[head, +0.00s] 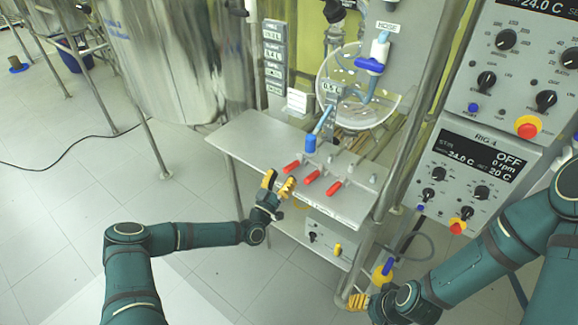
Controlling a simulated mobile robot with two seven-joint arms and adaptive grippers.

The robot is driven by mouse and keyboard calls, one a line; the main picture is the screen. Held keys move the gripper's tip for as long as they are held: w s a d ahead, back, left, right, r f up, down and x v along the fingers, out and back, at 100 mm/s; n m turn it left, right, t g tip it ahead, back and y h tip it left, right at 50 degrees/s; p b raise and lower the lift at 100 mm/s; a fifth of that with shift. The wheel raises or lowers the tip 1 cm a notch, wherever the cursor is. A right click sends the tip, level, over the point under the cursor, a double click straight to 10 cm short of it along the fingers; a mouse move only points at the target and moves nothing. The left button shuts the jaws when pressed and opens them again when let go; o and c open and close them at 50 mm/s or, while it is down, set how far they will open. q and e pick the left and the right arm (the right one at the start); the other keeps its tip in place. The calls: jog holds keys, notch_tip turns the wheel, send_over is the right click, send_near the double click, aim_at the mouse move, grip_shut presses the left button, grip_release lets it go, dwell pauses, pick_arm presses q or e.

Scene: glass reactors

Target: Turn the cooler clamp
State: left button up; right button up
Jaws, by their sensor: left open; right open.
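No part carries a readable cooler clamp label, so I cannot tell for sure which one it is. A blue clamp-like handle (370,65) sits on the pale blue hose fitting (380,46) below the HOSE label. A blue knob (310,144) stands at the back of the metal shelf, near three red handles (312,177). My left gripper (279,183) is open and empty at the shelf's front edge, just in front of the red handles and well below the blue handle. My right gripper (357,301) is low beside the frame, open, its fingers partly hard to make out.
A glass vessel (335,80) hangs behind the shelf (245,140). Metal posts (405,165) stand at its right. A control panel (470,165) reading OFF stands further right. Open floor (60,220) lies left.

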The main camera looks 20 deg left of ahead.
aim_at(289, 166)
pick_arm(q)
jog(key=shift+x, duration=2.4)
grip_shut()
